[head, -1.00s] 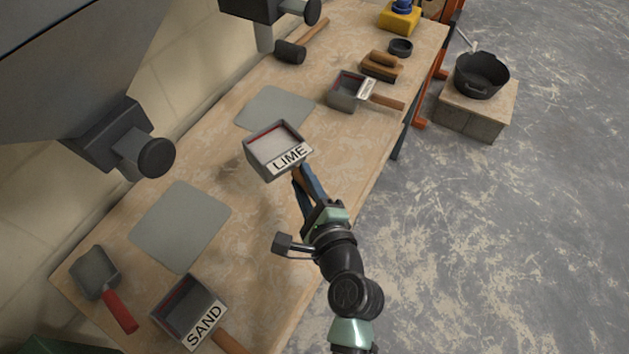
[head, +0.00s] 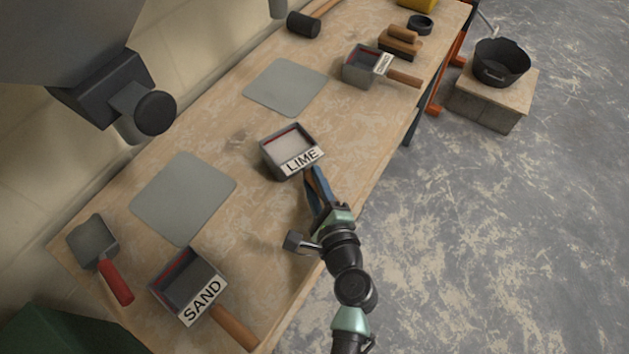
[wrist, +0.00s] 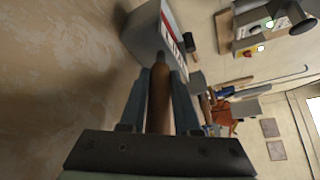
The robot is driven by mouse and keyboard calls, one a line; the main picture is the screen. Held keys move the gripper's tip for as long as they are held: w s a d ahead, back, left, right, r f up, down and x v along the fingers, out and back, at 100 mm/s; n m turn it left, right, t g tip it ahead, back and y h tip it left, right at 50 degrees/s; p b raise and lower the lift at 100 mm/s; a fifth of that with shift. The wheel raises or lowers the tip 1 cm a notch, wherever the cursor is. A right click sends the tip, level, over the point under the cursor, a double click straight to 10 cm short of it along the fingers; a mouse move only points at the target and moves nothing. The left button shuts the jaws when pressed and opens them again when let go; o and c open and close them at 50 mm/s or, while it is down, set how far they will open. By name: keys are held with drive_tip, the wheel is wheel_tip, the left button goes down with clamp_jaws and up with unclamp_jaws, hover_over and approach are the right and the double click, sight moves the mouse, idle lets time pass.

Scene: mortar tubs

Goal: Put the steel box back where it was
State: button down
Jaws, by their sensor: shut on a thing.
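The steel box marked LIME (head: 293,151) is an open grey box with a red line inside, pale contents and a wooden handle. In the wrist view the box (wrist: 146,38) is ahead of the fingers. My gripper (head: 315,182) is shut on its wooden handle, which lies between the fingers in the wrist view (wrist: 158,98). The box is about level, over the middle of the bench between the two grey mats. I cannot tell whether its underside touches the bench.
One grey mat (head: 184,198) lies at left, another (head: 285,87) farther back; both are bare. A SAND box (head: 188,283) and a red-handled trowel (head: 102,258) lie at front left. Another labelled box (head: 362,68) stands at the back.

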drive_tip(key=shift+f, duration=0.1)
drive_tip(key=c, duration=0.6)
unclamp_jaws()
